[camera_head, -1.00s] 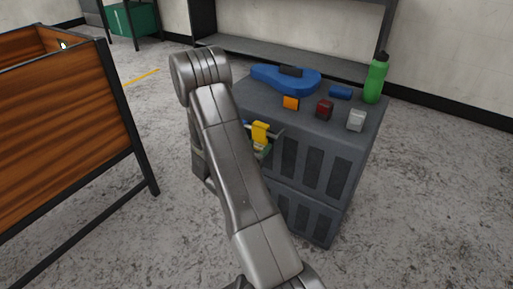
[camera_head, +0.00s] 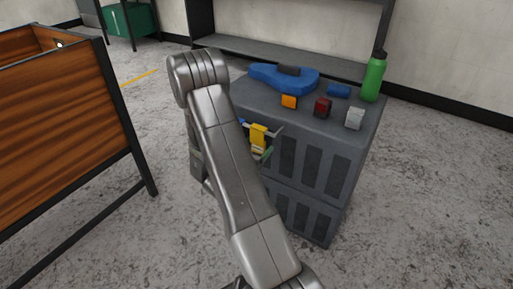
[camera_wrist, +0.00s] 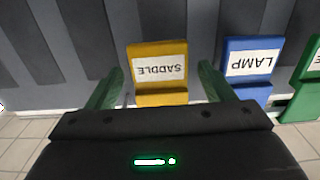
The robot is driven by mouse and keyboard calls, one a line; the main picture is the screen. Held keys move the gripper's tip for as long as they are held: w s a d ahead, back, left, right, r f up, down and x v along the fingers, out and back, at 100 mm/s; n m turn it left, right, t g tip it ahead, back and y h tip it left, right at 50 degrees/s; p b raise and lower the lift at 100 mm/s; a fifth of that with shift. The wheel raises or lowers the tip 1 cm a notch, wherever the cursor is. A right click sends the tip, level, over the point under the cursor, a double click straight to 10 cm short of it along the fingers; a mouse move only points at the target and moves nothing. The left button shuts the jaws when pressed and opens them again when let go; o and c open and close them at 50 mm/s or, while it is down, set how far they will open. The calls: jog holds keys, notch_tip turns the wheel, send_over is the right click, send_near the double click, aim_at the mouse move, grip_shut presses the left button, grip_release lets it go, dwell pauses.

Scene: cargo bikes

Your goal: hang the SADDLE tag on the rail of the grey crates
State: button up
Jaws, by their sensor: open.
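The yellow SADDLE tag (camera_wrist: 157,72) has a white label that reads upside down in the wrist view. In the head view the tag (camera_head: 259,137) is by the upper side of the grey crates (camera_head: 325,165), at a small rail (camera_head: 273,130), partly behind my arm. My gripper (camera_wrist: 160,88) is open, with one green finger on each side of the tag. I see a gap between the tag and each finger. The tag's top fixing and whether it hooks over the rail cannot be made out.
A blue LAMP tag (camera_wrist: 252,65) and a green tag (camera_wrist: 305,85) are right of SADDLE in the wrist view. A blue saddle-shaped piece (camera_head: 270,76), small blocks and a green bottle (camera_head: 374,77) stand on the crates. A wooden cargo box (camera_head: 60,120) is at left.

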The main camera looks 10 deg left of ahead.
jog(key=p+v, duration=0.3)
jog(key=v, duration=1)
jog(key=shift+s, duration=0.4)
jog(key=shift+a, duration=0.1)
jog(key=x, duration=0.4)
jog(key=b+x, duration=0.1)
jog(key=x, duration=0.4)
jog(key=b+x, duration=0.1)
jog(key=x, duration=0.4)
jog(key=shift+r, duration=0.55)
jog(key=shift+f, duration=0.1)
